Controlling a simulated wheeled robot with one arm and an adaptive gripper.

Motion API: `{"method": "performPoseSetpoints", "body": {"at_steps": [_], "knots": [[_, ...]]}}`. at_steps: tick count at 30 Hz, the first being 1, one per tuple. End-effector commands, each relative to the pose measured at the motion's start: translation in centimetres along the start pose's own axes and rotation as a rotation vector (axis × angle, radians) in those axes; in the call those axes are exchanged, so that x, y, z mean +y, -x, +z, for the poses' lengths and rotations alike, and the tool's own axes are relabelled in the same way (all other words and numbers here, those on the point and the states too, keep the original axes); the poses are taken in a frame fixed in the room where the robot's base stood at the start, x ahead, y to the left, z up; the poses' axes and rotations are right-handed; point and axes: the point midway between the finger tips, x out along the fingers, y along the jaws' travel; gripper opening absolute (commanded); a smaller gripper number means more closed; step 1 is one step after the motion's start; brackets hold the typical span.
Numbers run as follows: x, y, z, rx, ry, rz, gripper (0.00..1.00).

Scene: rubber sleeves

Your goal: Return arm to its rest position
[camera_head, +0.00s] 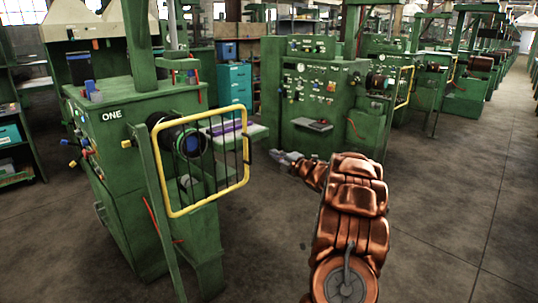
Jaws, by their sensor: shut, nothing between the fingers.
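My arm, with copper-coloured links, rises from the bottom centre-right and bends toward the left. My gripper (283,157) is at its end, small and grey, pointing left. It is shut and empty, in the open space to the right of the yellow guard frame. The green machine marked ONE (112,150) stands at the left. Its yellow guard frame (246,165) stands in front of a dark round part with a blue ring (190,144). The gripper appears apart from the frame, though the depth between them is hard to judge.
A second green machine (318,100) with a panel of knobs stands behind my gripper. A teal cabinet (234,85) and shelves stand between the machines. More green machines line the aisle at the back right. The concrete floor (455,200) at the right is clear.

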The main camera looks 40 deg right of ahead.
Motion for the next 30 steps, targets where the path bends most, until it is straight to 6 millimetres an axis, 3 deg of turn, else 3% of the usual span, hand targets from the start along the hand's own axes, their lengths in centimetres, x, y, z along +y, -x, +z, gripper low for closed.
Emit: {"method": "performPoseSetpoints", "body": {"at_steps": [11,16,23,30], "knots": [[0.1,0.6,0.0,0.0,0.0,-0.001,0.0],[1.2,-0.2,-0.9,-0.04,-0.037,-0.03,0.0],[4.0,-1.2,-4.4,-0.183,-0.19,-0.134,0.0],[5.1,0.3,-9.1,-0.349,-0.381,-0.263,0.0]]}}
